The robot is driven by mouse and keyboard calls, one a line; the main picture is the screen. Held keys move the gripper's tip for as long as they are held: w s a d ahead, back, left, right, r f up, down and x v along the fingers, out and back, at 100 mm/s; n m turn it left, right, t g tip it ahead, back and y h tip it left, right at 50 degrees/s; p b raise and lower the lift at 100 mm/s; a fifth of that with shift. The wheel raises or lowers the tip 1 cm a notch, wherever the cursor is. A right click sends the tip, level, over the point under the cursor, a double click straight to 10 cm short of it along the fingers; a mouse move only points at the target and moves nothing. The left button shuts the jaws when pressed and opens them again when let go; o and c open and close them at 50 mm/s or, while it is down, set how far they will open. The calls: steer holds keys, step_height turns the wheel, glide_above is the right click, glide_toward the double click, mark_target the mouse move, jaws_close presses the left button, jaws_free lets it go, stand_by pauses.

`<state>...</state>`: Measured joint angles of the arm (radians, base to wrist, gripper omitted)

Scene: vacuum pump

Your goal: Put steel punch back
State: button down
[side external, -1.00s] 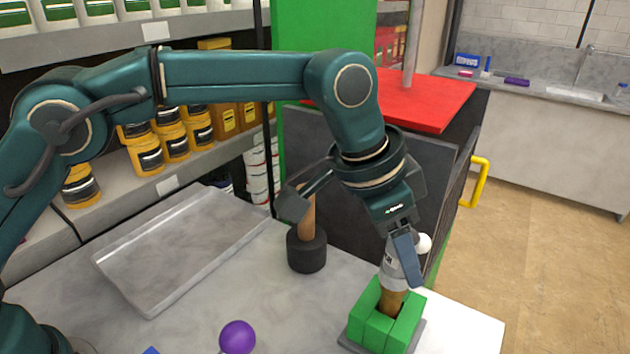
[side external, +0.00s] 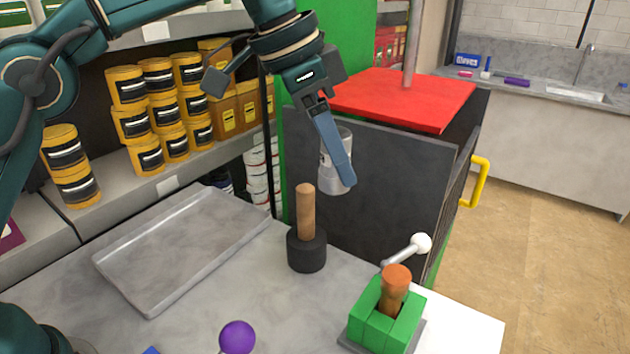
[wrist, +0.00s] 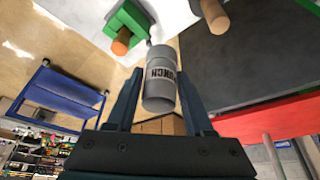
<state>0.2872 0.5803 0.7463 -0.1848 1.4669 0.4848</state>
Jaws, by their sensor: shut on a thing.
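The steel punch (side external: 327,172), a grey cylinder with a lettered label, is held up in the air by my gripper (side external: 338,176). In the wrist view the punch (wrist: 160,88) lies between the two fingers of my gripper (wrist: 160,92), its label facing the camera. In the side view the near finger hides part of it. The punch is apart from the green vise (side external: 362,330), which holds an upright brown cylinder (side external: 396,280). A wooden rod (side external: 306,212) stands upright in a black round base (side external: 307,252), below and left of the punch.
An empty grey metal tray (side external: 150,308) lies on the left of the table. A purple ball (side external: 237,337) is at the front. A white-knobbed lever (side external: 421,243) rises behind the vise. A dark-walled cabinet with a red top (side external: 410,100) stands behind the punch.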

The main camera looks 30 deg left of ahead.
steer(key=shift+w+a+r, duration=0.1)
steer(key=shift+a+r, duration=0.25)
steer(key=shift+a, duration=0.25)
steer(key=shift+a+m, duration=0.1)
steer(key=shift+m, duration=0.3)
steer(key=shift+f+m+g+h, duration=0.2)
steer(key=shift+m+g+h, duration=0.15)
steer(key=shift+m, duration=0.45)
steer(key=shift+s+a+f+m+g, duration=0.15)
steer(key=shift+s+f+m+g, duration=0.25)
steer(key=shift+f+m, duration=0.45)
steer(key=s+a+f+m+g, duration=0.4)
steer(key=s+a+f+m, duration=0.5)
steer(key=s+a+m, duration=0.3)
steer(key=shift+n, duration=0.55)
steer(key=d+f, duration=0.2)
steer(key=d, duration=0.1)
steer(key=d+f, duration=0.2)
steer(key=d, duration=0.1)
steer(key=d+f, duration=0.2)
steer(key=d, duration=0.1)
steer(key=shift+s+d+f, duration=0.15)
steer(key=shift+d+f, duration=0.35)
steer(key=shift+f, duration=1.95)
